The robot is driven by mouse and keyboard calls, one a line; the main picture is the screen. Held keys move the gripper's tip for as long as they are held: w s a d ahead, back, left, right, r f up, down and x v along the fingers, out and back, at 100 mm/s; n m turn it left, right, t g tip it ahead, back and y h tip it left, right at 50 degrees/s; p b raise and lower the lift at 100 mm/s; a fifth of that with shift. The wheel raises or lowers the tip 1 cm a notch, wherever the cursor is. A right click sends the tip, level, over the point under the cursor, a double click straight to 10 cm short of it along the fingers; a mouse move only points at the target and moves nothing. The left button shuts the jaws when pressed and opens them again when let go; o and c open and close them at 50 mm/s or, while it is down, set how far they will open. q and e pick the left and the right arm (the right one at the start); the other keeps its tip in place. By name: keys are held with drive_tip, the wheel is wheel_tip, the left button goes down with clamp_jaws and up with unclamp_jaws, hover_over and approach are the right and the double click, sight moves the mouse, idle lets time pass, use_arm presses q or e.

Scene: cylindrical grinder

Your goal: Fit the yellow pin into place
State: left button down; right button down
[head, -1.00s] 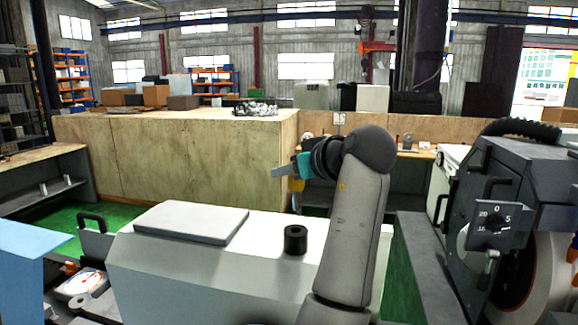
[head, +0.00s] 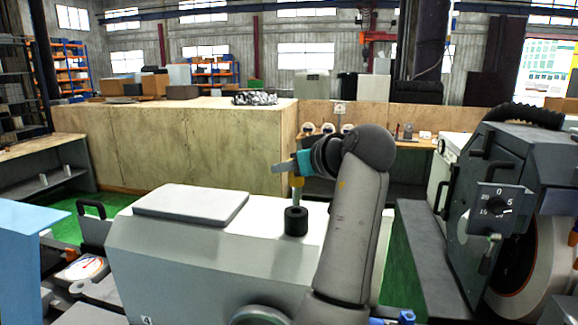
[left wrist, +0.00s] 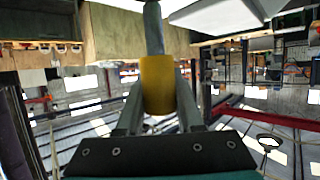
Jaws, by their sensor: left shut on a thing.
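The yellow pin (head: 297,184) is upright in my left gripper (head: 296,167), which is shut on it above the white machine cover. In the left wrist view, the yellow pin (left wrist: 158,85) sits between the two fingers, and its grey shaft (left wrist: 153,28) extends away from the gripper. The black cylindrical socket (head: 296,221) stands on the cover directly below the pin. The pin's lower end meets the socket's top in the head view; I cannot tell whether it has entered the hole. My right gripper is not in view.
A flat grey slab (head: 191,204) lies on the white cover (head: 190,250), left of the socket. A dark grinder unit with a dial (head: 500,205) stands at the right. A wooden partition (head: 150,150) is behind. The cover around the socket is clear.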

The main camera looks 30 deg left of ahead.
sight(294, 190)
use_arm(q)
drive_tip(key=shift+p, duration=0.5)
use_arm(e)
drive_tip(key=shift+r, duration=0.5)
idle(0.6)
